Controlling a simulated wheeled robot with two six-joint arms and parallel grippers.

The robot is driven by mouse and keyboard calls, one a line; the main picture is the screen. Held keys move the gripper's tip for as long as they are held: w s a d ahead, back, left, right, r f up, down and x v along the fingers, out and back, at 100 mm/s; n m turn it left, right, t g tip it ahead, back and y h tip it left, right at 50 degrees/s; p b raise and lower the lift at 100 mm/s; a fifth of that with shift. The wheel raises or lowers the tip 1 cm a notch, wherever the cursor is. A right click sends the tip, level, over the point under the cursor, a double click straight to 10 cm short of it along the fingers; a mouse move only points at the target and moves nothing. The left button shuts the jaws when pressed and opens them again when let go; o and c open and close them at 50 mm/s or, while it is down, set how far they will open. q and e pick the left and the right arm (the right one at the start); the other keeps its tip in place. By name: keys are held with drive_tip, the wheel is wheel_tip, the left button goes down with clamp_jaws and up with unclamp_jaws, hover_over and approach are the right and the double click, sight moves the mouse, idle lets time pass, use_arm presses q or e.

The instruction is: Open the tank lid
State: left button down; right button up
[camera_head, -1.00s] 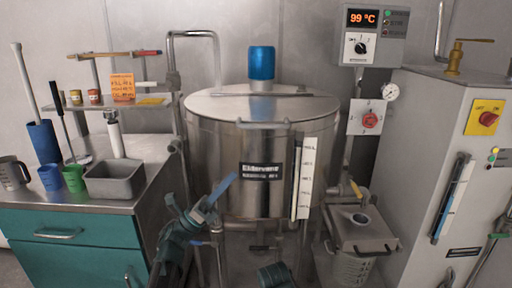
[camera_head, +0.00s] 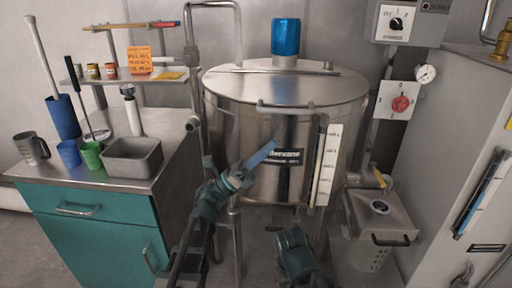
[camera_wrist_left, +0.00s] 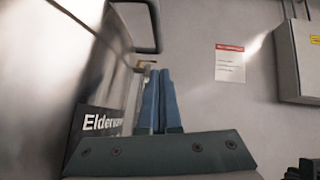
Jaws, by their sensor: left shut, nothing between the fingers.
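The steel tank (camera_head: 240,135) stands upright in the middle of the head view. Its round lid (camera_head: 245,85) lies flat and closed on top, with a blue cylinder (camera_head: 285,38) at the back. A bar handle (camera_head: 286,108) runs along the lid's front edge; a dark bar handle shows at the top of the left wrist view (camera_wrist_left: 154,28). My left gripper (camera_head: 273,145) is below the handle, in front of the tank's black label (camera_head: 290,160). Its blue fingers (camera_wrist_left: 160,75) are together and empty.
A vertical gauge (camera_head: 324,165) is on the tank's front right. A pipe (camera_head: 193,70) rises at its left. A counter (camera_head: 125,185) with cups and a grey bin (camera_head: 138,157) stands left. A steel box (camera_head: 385,218) and a grey cabinet (camera_head: 450,150) stand right.

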use_arm(q)
drive_tip(key=shift+w+d+r+p, duration=0.2)
drive_tip(key=shift+d+r+p, duration=0.15)
drive_tip(key=shift+r+p, duration=0.6)
drive_tip(key=shift+w+d+r+p, duration=0.2)
drive_tip(key=shift+d+r+p, duration=0.2)
drive_tip(key=shift+r+p, duration=0.5)
drive_tip(key=shift+w+d+r+p, duration=0.3)
drive_tip(key=shift+r+p, duration=0.35)
drive_tip(key=shift+r, duration=0.5)
drive_tip(key=shift+s+r, duration=0.1)
drive_tip(key=shift+s, duration=0.05)
